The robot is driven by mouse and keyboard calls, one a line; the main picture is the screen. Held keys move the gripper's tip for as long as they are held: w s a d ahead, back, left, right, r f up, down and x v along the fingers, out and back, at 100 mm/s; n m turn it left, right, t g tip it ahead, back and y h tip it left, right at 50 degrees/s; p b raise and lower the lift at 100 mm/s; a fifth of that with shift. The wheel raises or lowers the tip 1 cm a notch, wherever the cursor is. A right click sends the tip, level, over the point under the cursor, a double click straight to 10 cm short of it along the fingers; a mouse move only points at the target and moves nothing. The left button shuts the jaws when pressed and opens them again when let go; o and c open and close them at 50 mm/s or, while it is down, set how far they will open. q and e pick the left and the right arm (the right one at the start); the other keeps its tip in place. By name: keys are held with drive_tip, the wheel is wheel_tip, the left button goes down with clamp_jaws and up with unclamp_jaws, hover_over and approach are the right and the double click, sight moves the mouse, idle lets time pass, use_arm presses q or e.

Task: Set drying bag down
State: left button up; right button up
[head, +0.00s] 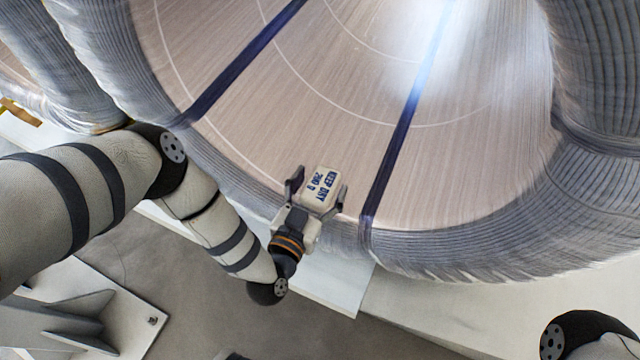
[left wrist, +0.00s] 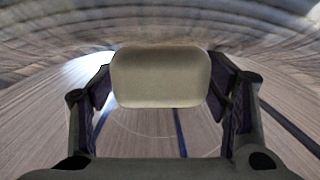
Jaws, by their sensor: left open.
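The drying bag (head: 321,187) is a small off-white pouch printed "KEEP DRY 200 g". In the head view it lies at the inner lower part of the large coil (head: 300,100), between the fingers of my left gripper (head: 316,186). In the left wrist view the bag (left wrist: 161,77) shows between the two open fingers, with a narrow gap visible on parts of each side. The left gripper is open around the bag. Whether the bag rests fully on the coil surface is hard to tell. My right gripper is not in view.
The coil has ribbed grey wrapping (head: 480,240) around its rim and dark straps (head: 405,130) across it. Another wrapped coil stands at the upper left. A pale plate (head: 335,283) and grey floor (head: 200,290) lie below the left arm.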

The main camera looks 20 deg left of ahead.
use_arm(q)
drive_tip(key=s+r+p, duration=0.1)
drive_tip(key=s+p, duration=0.3)
drive_tip(key=s, duration=0.7)
drive_tip(key=shift+s+r, duration=0.25)
drive_tip(key=shift+r, duration=0.05)
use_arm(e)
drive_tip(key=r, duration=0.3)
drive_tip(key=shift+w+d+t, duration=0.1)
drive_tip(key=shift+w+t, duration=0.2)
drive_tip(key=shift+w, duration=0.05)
